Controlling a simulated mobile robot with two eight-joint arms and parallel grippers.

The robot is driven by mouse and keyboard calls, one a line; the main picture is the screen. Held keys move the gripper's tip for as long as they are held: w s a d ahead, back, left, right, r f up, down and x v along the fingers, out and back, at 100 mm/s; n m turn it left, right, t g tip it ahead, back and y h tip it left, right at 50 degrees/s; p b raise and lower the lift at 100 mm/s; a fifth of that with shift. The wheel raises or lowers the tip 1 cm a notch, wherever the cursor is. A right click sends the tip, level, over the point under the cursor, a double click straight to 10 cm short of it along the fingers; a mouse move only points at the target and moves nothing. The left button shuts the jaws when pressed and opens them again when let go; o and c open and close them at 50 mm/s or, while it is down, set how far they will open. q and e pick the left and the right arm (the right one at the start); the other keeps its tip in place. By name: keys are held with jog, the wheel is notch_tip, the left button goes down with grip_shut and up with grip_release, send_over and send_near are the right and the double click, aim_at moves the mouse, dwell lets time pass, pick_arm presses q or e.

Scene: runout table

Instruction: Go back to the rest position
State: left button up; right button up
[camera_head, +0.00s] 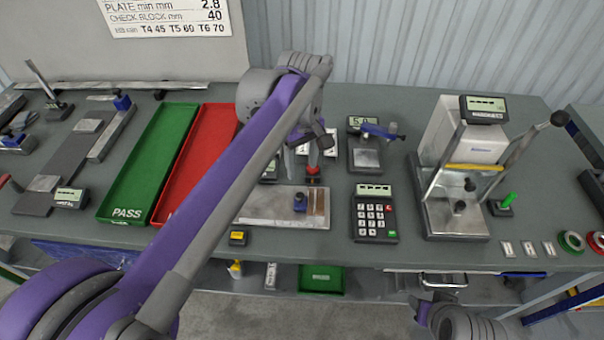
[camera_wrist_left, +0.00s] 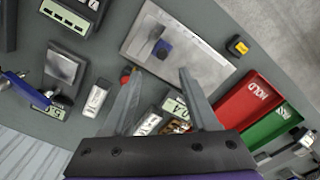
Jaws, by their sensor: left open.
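My left arm reaches in from the lower left of the head view, over the trays to the middle of the table. Its gripper (camera_head: 316,150) hangs above the back of the bench, behind the grey metal plate. In the left wrist view the gripper (camera_wrist_left: 158,74) has its two fingers apart with nothing held between them. Part of my right arm shows at the bottom right of the head view, below the bench edge; its jaws cannot be made out clearly.
The grey plate (camera_head: 262,218) carries a small blue block (camera_head: 300,203). A green PASS tray (camera_head: 122,212) and red tray (camera_head: 165,212) lie left. A keypad device (camera_head: 375,215) and a lever stand (camera_head: 455,228) are right. Blue-handled gauge (camera_head: 365,158) stands near the gripper.

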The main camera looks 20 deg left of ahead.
pick_arm(q)
jog(key=shift+r, duration=0.4)
jog(key=s+a+f+m+t, duration=0.1)
jog(key=s+f+m+t, duration=0.1)
jog(key=s, duration=0.4)
jog(key=s+a+f+m+t, duration=0.1)
jog(key=s+f+m, duration=0.4)
jog(key=s+f, duration=0.1)
jog(key=s+a+f+m+t, duration=0.1)
jog(key=s+f+m+t, duration=0.1)
jog(key=s+f, duration=0.3)
jog(key=shift+s+a+f+m+t, duration=0.1)
jog(key=shift+s+f+m+t, duration=0.25)
jog(key=shift+f+m, duration=0.4)
